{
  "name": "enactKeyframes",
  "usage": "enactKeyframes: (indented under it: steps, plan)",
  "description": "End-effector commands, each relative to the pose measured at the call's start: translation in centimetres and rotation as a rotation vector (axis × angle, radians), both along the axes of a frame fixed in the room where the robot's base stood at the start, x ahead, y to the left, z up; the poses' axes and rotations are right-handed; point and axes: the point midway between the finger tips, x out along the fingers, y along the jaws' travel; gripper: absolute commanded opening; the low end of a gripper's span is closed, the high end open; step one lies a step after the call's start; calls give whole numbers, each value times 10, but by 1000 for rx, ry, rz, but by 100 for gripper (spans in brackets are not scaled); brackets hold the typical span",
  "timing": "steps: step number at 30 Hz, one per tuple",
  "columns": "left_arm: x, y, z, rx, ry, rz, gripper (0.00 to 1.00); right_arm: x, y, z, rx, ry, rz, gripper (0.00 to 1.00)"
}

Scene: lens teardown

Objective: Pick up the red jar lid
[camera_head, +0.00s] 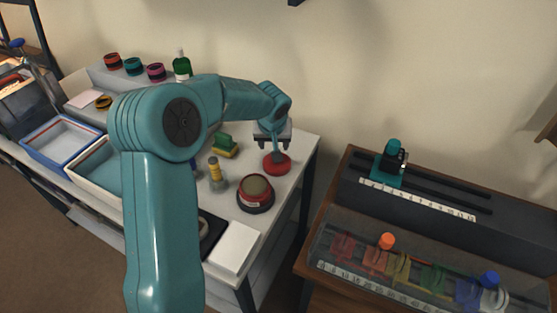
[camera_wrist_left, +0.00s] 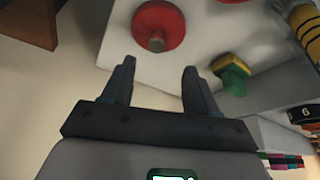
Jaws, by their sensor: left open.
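The red jar lid (camera_head: 283,168) is a flat red disc with a small grey knob, lying near the far right corner of the white bench. In the left wrist view it shows at the top (camera_wrist_left: 145,18), with the knob upright at its near edge. My left gripper (camera_head: 273,147) is above and just behind the lid in the head view. In the left wrist view its two fingers (camera_wrist_left: 157,75) are spread, with nothing between them, and apart from the lid. My right gripper is not in view.
A round red-banded jar (camera_head: 256,195) stands near the lid. A green and yellow sponge (camera_head: 225,147) and a yellow-banded grey piece (camera_head: 216,175) are to the left. The bench ends just right of the lid. A wooden table (camera_head: 312,235) stands beyond a gap.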

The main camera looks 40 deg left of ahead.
Motion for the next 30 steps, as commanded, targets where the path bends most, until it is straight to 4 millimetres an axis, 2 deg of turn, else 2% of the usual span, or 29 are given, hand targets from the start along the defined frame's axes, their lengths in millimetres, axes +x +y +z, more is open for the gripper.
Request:
enactKeyframes:
  steps: [3,10,17,26,30]
  plan:
    - [6,4,-17,0,1,0,58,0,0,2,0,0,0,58]
    - [14,7,-34,0,1,-1,58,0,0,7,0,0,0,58]
    - [28,12,-67,-1,1,1,58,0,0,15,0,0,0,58]
    - [31,14,-73,0,-1,0,58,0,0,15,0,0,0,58]
    - [31,14,-73,0,-1,0,13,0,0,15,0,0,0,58]
